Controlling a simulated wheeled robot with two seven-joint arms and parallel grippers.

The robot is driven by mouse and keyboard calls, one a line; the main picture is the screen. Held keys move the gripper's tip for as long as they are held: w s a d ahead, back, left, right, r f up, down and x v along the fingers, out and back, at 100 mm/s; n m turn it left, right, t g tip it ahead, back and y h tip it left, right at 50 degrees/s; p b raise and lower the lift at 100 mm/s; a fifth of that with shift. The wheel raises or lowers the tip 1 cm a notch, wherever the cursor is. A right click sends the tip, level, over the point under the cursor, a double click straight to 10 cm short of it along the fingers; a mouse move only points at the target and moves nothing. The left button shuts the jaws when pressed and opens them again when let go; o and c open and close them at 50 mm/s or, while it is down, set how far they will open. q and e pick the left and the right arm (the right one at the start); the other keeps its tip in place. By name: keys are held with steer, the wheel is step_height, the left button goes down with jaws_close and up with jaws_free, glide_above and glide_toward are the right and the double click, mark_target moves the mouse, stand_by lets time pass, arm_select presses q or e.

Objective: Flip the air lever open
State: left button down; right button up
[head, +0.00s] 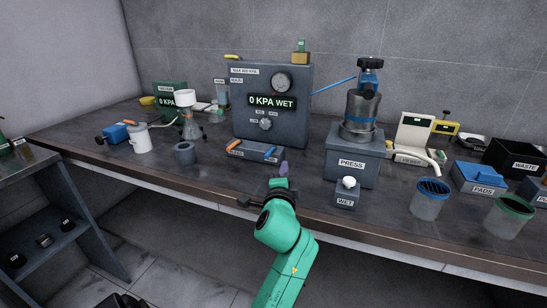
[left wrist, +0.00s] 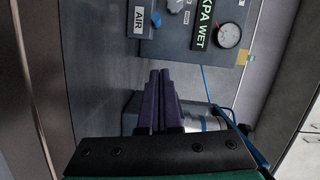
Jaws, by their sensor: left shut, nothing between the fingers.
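A low grey box (head: 240,153) stands on the bench in front of the gauge panel, with an orange handle (head: 237,144) and a blue handle (head: 270,151) on top. In the left wrist view, the AIR label (left wrist: 140,18) is on this box, with a blue lever end (left wrist: 157,19) beside it. My left gripper (head: 283,168) has purple fingers, shut and empty. It is just in front of the box's right end, apart from the blue handle. The closed fingers also show in the left wrist view (left wrist: 160,76). My right gripper is not in view.
The gauge panel (head: 303,110) reads 0 KPA WET. The press (head: 351,163) and a small WET box (head: 346,195) stand right of my gripper. The bench front left of my gripper is clear.

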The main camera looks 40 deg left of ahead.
mark_target(269, 152)
arm_select(q)
steer(key=x, duration=0.6)
steer(key=shift+r, duration=0.15)
steer(key=a, duration=0.1)
steer(key=a+p, duration=0.1)
steer(key=a, duration=0.1)
steer(key=shift+s+a+f, duration=0.3)
steer(key=shift+f, duration=0.1)
steer(key=shift+s+a, duration=0.15)
steer(key=shift+a, duration=0.1)
steer(key=shift+f, duration=0.1)
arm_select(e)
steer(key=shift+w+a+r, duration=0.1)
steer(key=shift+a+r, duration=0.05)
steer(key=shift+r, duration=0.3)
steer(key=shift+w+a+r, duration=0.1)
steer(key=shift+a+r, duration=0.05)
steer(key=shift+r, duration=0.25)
arm_select(q)
steer(key=shift+p, duration=0.35)
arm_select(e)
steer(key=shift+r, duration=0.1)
